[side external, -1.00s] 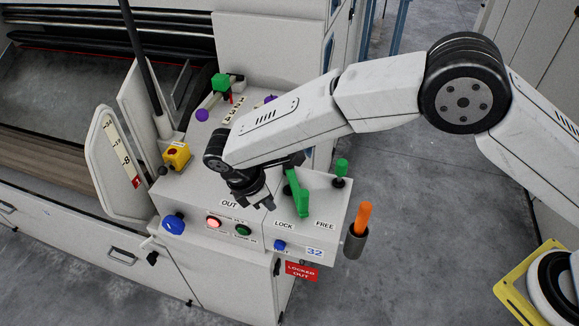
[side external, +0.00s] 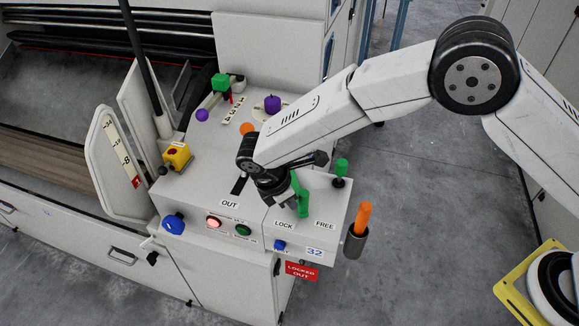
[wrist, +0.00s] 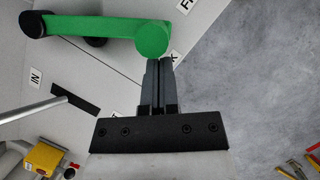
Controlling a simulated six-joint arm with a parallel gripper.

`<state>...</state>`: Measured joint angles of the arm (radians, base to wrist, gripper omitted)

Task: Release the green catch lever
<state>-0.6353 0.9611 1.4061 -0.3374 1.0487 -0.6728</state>
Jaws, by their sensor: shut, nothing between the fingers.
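The green catch lever (side external: 302,198) stands on the right part of the white machine's control box, near the LOCK label (side external: 284,225). The FREE label (side external: 325,225) is to its right. My gripper (side external: 290,203) is at the lever's left side and hides part of it. In the wrist view the lever's green arm (wrist: 90,27) runs left from its round end (wrist: 152,38). My gripper's fingers (wrist: 159,65) are shut and empty, with their tips right at that round end. Whether they touch it I cannot tell.
A short green-topped knob (side external: 342,167) stands behind the lever to the right. An orange handle (side external: 363,217) sits in a grey holder at the box's right edge. A red LOCKED OUT tag (side external: 301,271) hangs below. Open floor lies to the right.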

